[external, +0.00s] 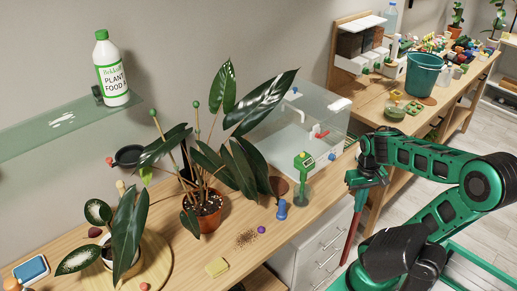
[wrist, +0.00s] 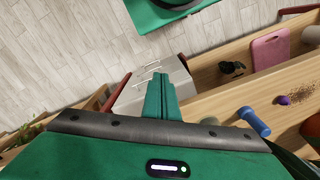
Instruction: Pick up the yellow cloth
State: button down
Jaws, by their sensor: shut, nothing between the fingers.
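In the external view my arm's end hangs beyond the bench's front edge at the right, well away from the cloth. In the wrist view the fingers point over the white drawer unit (wrist: 150,85) and the floor.
A blue tool (external: 281,210), a purple ball (external: 261,229) and spilled soil (external: 246,238) lie right of the cloth. A large plant in a terracotta pot (external: 203,219) stands behind it; a smaller potted plant (external: 126,235) stands left.

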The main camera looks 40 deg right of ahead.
jog(key=c, duration=1)
grip_release()
jog(key=shift+c, duration=0.2)
